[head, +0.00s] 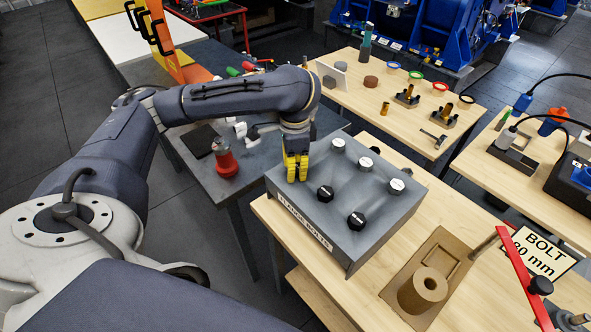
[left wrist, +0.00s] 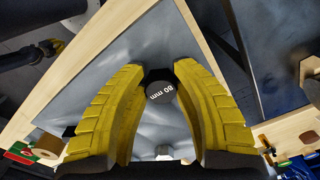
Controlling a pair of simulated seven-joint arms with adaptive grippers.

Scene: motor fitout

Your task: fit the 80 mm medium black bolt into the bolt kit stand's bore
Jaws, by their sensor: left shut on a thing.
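My left gripper (head: 296,178) has its yellow fingers pointing down at the left corner of the grey flange bolt box (head: 330,242). In the left wrist view the fingers (left wrist: 168,68) are closed around a black bolt (left wrist: 162,92) whose pale cap reads 80 mm. Its shank is hidden, so I cannot tell how far it sits in the box. A tan cylinder with an open bore (head: 412,298), apparently the bolt kit stand, sits on a tan base at the front right, beside an 80 mm bolt sign (head: 545,252).
A red bar with a black knob (head: 516,268) stands right of the tan cylinder. A red object (head: 225,165) is on the grey table at left. Rings and small brass parts lie on the rear wooden table. The wood between box and tan base is clear.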

